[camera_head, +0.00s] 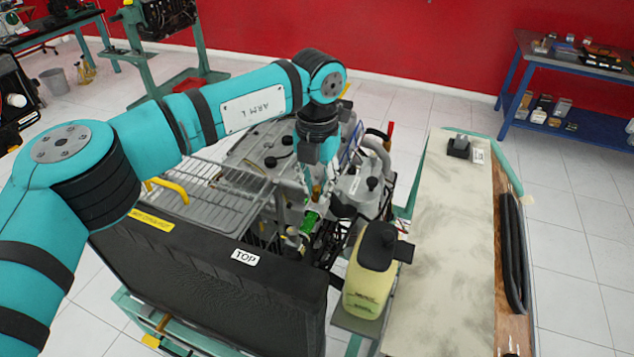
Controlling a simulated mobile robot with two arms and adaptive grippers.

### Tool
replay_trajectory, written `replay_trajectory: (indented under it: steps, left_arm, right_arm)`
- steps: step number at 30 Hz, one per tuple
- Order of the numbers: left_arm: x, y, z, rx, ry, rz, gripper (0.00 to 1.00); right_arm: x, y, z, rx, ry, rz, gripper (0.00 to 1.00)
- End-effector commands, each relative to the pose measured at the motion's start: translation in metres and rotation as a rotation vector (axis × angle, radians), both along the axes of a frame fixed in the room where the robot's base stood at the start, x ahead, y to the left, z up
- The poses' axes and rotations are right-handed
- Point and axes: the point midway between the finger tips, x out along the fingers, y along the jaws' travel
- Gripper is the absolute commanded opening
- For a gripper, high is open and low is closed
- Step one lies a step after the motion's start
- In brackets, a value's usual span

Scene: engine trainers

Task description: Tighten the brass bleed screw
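My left gripper (316,180) points down over the engine trainer (262,150), coming in from the left on the teal arm marked "ARM L". Its fingertips are small and partly hidden among the engine parts, so I cannot tell whether they are open or shut. A small brass-coloured piece (316,191), perhaps the bleed screw, shows right at the fingertips. I cannot tell whether they touch it. A bright green part (310,221) sits just below it. My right gripper is not in view.
A black radiator (215,290) labelled "TOP" stands in front of the engine. A yellowish tank (368,285) with a black cap stands close on the right. Beside it is a long pale worktop (440,260) with a small black object (458,147). A wire rack (205,200) lies left of the gripper.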

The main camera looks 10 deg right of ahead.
Motion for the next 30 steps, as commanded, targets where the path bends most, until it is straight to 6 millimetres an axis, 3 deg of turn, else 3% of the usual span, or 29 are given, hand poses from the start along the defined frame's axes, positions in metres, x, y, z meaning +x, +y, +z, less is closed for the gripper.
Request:
replay_trajectory:
  steps: [16, 30]
  left_arm:
    - [0.001, 0.0, -0.001, -0.001, -0.002, -0.067, 0.0]
    - [0.001, 0.0, -0.002, 0.0, -0.002, -0.45, 0.0]
  right_arm:
    - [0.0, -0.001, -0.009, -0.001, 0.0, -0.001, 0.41]
    - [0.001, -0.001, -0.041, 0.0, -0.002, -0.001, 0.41]
